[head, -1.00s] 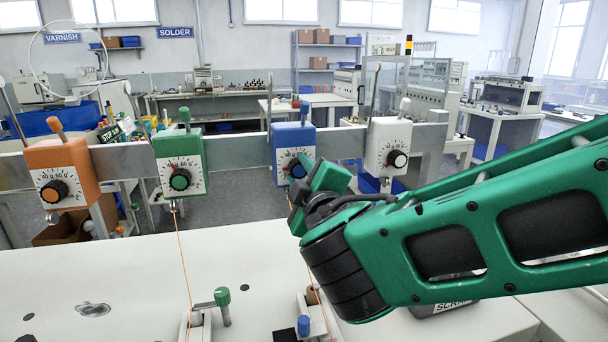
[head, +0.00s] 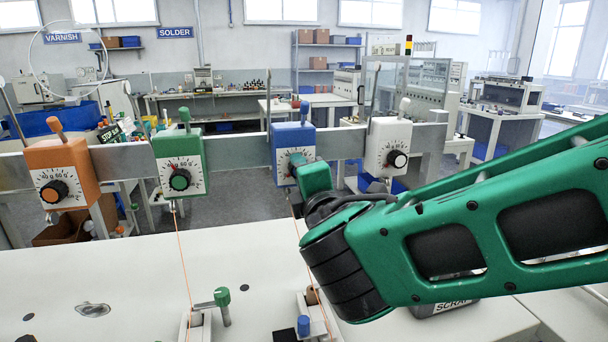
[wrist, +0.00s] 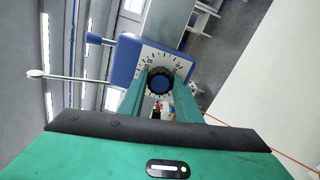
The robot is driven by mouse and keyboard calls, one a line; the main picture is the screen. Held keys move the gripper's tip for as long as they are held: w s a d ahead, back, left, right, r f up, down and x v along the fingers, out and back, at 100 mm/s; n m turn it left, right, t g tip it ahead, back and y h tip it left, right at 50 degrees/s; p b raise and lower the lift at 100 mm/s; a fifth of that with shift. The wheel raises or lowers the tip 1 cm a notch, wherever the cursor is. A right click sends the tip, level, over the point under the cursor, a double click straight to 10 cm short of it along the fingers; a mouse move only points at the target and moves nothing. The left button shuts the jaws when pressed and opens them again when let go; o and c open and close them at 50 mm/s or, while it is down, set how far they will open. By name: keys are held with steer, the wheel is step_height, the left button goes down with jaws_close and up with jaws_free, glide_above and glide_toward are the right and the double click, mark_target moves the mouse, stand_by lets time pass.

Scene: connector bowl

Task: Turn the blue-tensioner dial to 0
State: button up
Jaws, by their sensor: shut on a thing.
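The blue tensioner (head: 292,136) hangs on the grey rail, third from the left in the head view, its dial half hidden by my gripper. In the wrist view the blue tensioner (wrist: 124,59) shows a white scale plate and a black dial with a blue cap (wrist: 160,84). My gripper (head: 301,163) reaches the front of this dial. In the wrist view my gripper's green fingers (wrist: 160,92) stand on either side of the dial and are shut on it. I cannot read which number the dial points to.
An orange tensioner (head: 62,173) and a green tensioner (head: 180,163) hang to the left on the rail (head: 237,151). A white tensioner (head: 388,146) hangs close on the right. The white bench top (head: 120,275) below is mostly clear, with a green-knobbed lever (head: 222,298).

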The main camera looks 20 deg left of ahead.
steer(key=shift+w+d+f, duration=0.15)
steer(key=shift+w+d, duration=0.05)
steer(key=shift+d, duration=0.05)
steer(key=o, duration=1.1)
steer(key=shift+c, duration=0.2)
steer(key=shift+a, duration=0.1)
steer(key=shift+s, duration=0.1)
steer(key=shift+s, duration=0.1)
steer(key=v, duration=1)
steer(key=shift+s, duration=0.15)
